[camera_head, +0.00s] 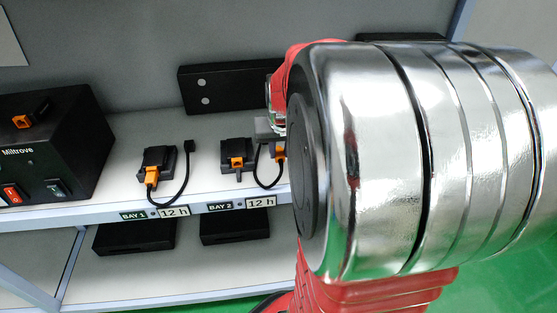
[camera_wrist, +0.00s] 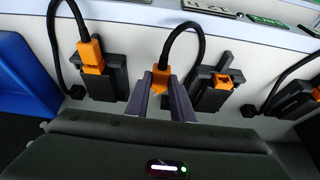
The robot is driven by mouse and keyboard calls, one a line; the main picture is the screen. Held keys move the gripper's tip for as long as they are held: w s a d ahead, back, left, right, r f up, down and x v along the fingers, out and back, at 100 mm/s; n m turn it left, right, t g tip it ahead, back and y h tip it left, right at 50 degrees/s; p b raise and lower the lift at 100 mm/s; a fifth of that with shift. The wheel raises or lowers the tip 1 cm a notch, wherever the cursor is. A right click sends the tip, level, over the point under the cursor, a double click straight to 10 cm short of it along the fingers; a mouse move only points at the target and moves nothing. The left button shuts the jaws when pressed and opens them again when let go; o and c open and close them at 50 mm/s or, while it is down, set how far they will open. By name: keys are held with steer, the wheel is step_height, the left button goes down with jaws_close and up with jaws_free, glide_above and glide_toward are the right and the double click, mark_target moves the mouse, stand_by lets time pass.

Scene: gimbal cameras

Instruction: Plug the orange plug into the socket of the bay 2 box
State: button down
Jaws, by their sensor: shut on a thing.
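The bay 2 box (camera_head: 237,151) is a small black box on the shelf above the BAY 2 label. Its orange socket shows in the wrist view (camera_wrist: 225,82), with no plug in it. My gripper (camera_wrist: 162,98) is shut on the orange plug (camera_wrist: 159,82), which has a black cable looping up from it. In the wrist view the plug is left of the bay 2 box, apart from it. In the head view the plug (camera_head: 280,151) is partly hidden by my arm, just right of that box.
The bay 1 box (camera_head: 157,157) has an orange plug in it. Another box with a plugged-in orange plug (camera_wrist: 91,55) stands close left in the wrist view. A large black Miltrove unit (camera_head: 55,140) stands far left. A black panel (camera_head: 230,86) is behind. Black cables loop near the shelf edge.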

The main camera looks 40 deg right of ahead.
mark_target(280, 155)
step_height(280, 155, up, 5)
stand_by(0.3)
steer(key=c, duration=2)
jaws_free()
steer(key=shift+c, duration=0.2)
jaws_close()
steer(key=shift+s, duration=0.1)
